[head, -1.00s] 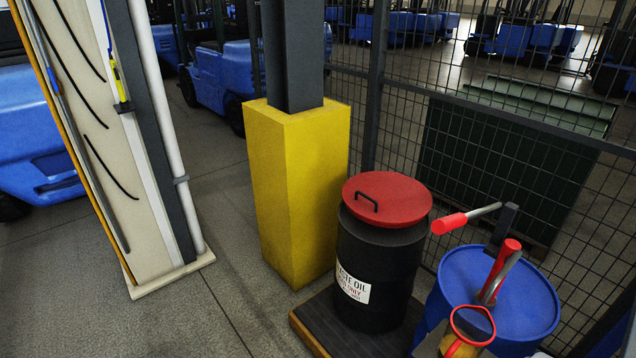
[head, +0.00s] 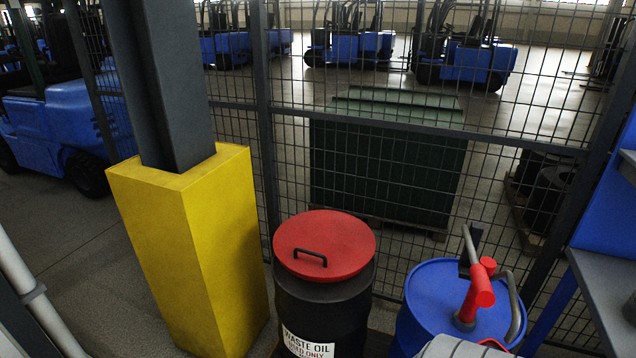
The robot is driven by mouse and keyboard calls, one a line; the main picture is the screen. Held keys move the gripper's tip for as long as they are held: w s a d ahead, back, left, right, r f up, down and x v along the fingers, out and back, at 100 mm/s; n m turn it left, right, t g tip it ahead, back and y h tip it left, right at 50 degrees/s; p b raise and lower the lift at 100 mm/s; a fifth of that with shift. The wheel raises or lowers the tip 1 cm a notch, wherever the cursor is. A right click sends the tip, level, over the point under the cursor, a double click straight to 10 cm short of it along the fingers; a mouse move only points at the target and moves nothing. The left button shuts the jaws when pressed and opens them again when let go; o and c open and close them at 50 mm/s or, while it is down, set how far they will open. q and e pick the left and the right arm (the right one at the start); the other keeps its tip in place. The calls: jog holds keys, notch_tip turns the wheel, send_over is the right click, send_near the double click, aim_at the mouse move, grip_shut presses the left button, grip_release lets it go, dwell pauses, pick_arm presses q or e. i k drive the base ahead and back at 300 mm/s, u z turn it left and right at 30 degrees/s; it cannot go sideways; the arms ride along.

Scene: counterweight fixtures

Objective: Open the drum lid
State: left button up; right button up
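The black waste oil drum (head: 322,305) stands at the bottom centre of the head view, with a white "WASTE OIL" label on its front. Its red lid (head: 335,240) lies flat on top and covers the opening. A black bar handle (head: 310,257) sits on the lid, towards its front left. The drum's lower part is cut off by the picture edge. Neither of my grippers shows in this view, and nothing touches the lid.
A blue drum (head: 425,300) with a red hand pump (head: 478,290) stands close on the right. A yellow post guard (head: 190,250) stands on the left. A wire mesh fence (head: 390,142) runs behind. A grey shelf (head: 600,300) is at far right.

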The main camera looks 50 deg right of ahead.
aim_at(319, 244)
jog(key=z, duration=0.7)
jog(key=i, duration=0.7)
jog(key=z, duration=0.9)
